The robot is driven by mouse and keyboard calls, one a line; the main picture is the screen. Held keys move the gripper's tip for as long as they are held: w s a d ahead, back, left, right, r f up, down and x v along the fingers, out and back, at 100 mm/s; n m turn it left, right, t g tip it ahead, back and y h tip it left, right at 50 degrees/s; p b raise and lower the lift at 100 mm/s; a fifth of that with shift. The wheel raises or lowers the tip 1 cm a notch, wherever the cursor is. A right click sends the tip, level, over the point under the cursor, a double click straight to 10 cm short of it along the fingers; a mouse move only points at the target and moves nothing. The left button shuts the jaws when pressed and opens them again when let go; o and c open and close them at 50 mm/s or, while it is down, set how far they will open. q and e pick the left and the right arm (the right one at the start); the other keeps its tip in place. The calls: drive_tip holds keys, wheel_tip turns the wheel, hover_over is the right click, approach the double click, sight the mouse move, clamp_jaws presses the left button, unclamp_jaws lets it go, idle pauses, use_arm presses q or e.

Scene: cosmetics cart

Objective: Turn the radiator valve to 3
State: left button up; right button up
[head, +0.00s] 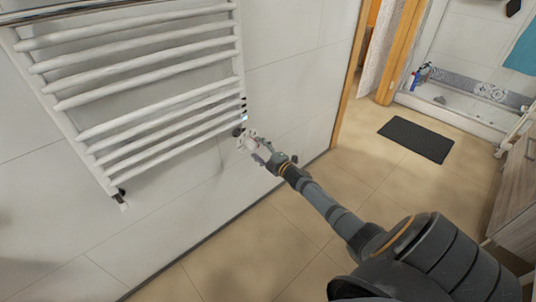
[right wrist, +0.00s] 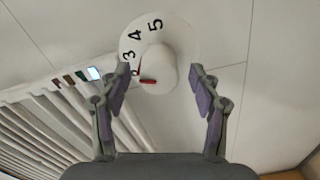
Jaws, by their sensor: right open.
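The radiator valve is a white round knob (right wrist: 160,68) with a pale dial behind it in the right wrist view. The black numbers 3, 4 and 5 show on the dial; a mark below the 3 is partly hidden. A red pointer on the knob points left, below the 3, and a thin red line shows near the dial's left edge. My right gripper (right wrist: 160,88) is open, with one finger on each side of the knob and visible gaps. In the head view the right gripper (head: 259,149) is at the white valve (head: 246,142). My left gripper is out of view.
The white towel radiator (head: 150,95) hangs on the tiled wall, left of the valve. A dark fitting (head: 118,194) sits at its lower left corner. A dark mat (head: 416,139) lies on the open floor, and a wooden cabinet (head: 520,190) stands at the right.

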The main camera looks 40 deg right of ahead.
drive_tip(key=s, duration=0.9)
drive_tip(key=shift+s+d, duration=0.25)
drive_tip(key=shift+d, duration=0.1)
drive_tip(key=s+a+f+m+g+h, duration=0.2)
drive_tip(key=s+a+f+m+g, duration=0.95)
drive_tip(key=s+a+f, duration=0.5)
drive_tip(key=s+a+m+g, duration=0.4)
drive_tip(key=s+g, duration=0.1)
drive_tip(key=s, duration=0.6)
use_arm(q)
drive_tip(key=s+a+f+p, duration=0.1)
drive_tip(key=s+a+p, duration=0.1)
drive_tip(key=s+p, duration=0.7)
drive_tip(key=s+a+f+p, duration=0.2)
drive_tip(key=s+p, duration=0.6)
drive_tip(key=p, duration=0.9)
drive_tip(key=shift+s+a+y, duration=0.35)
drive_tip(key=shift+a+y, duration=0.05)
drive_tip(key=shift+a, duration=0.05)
use_arm(e)
drive_tip(key=s+d+f, duration=0.2)
drive_tip(key=s, duration=0.6)
drive_tip(key=s+d+f, duration=0.2)
drive_tip(key=s+d, duration=0.1)
drive_tip(key=s, duration=0.6)
drive_tip(key=shift+s+d, duration=0.25)
drive_tip(key=shift+s, duration=0.05)
